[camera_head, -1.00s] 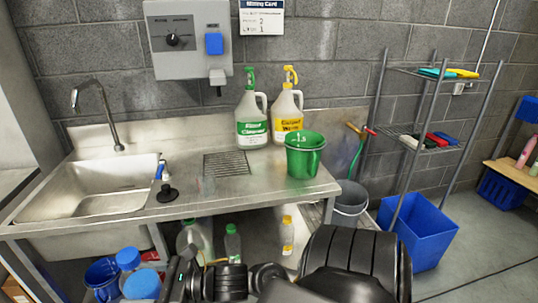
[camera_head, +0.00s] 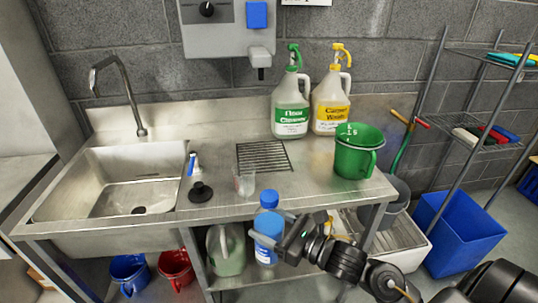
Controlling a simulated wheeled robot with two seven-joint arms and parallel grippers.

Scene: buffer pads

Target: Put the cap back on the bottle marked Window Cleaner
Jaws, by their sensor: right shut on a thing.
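My left gripper is not in view.
The steel counter (camera_head: 320,185) bears a clear cup (camera_head: 245,184), a black plug (camera_head: 201,192), a green jug (camera_head: 357,151), and Floor Cleaner (camera_head: 291,108) and Carpet Wash (camera_head: 331,103) bottles. The sink (camera_head: 125,190) is left. A grey-green jug (camera_head: 226,248) stands below.

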